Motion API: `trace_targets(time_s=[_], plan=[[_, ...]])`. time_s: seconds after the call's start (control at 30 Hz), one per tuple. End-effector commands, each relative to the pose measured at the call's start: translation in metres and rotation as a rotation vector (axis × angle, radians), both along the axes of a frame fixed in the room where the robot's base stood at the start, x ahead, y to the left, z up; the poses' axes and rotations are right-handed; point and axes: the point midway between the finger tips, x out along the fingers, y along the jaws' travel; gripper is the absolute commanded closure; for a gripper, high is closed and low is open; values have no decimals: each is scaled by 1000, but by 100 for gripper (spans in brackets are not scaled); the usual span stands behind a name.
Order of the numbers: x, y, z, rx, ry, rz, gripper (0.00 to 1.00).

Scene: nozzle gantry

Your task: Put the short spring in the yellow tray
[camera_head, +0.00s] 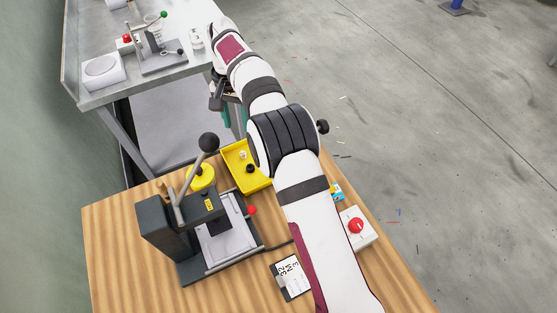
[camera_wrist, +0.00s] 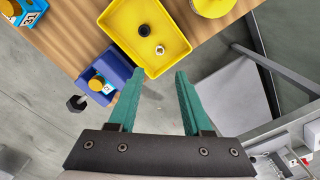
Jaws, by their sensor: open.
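The yellow tray (camera_head: 262,184) sits on the wooden table; it also shows in the wrist view (camera_wrist: 112,18). A black round piece (camera_wrist: 144,30) and a small pale metallic piece (camera_wrist: 160,49) lie inside it. I cannot tell whether the pale piece is the short spring, and I see no other clear spring. My gripper (camera_wrist: 154,75) is open with nothing between its teal fingers. In the head view my gripper (camera_head: 231,116) is partly hidden by my arm, beyond the tray's far edge, over the gap between the two tables.
A blue holder with a yellow-topped piece (camera_wrist: 97,84) is beside the tray. A lever press (camera_head: 205,220) and a yellow round part (camera_head: 201,177) stand left of the tray. A red-button box (camera_head: 356,227) is at right. A grey metal table (camera_head: 90,97) stands behind.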

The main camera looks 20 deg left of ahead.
Motion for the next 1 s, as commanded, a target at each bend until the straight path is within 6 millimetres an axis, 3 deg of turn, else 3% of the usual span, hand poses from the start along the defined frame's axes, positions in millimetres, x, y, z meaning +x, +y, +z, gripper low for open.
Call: trace_targets(time_s=[0.07, 0.13, 0.17, 0.27, 0.3, 0.37, 0.4, 0.5, 0.6, 0.7, 0.8, 1.0], plan=[[1, -6, 6, 2, 0, -8, 51], [4, -30, 28, 9, 3, -36, 51], [4, -47, 41, 14, 8, -57, 51], [-14, -127, 93, 37, 24, -147, 51], [-32, -161, 110, 48, 31, -188, 51], [-68, -211, 129, 65, 40, -251, 51], [-97, -241, 136, 78, 45, -295, 51], [-178, -294, 133, 110, 52, -396, 51], [-242, -318, 113, 133, 56, -472, 51], [-277, -326, 95, 147, 59, -514, 51], [-290, -327, 87, 150, 60, -529, 51], [-290, -327, 87, 149, 63, -528, 51]])
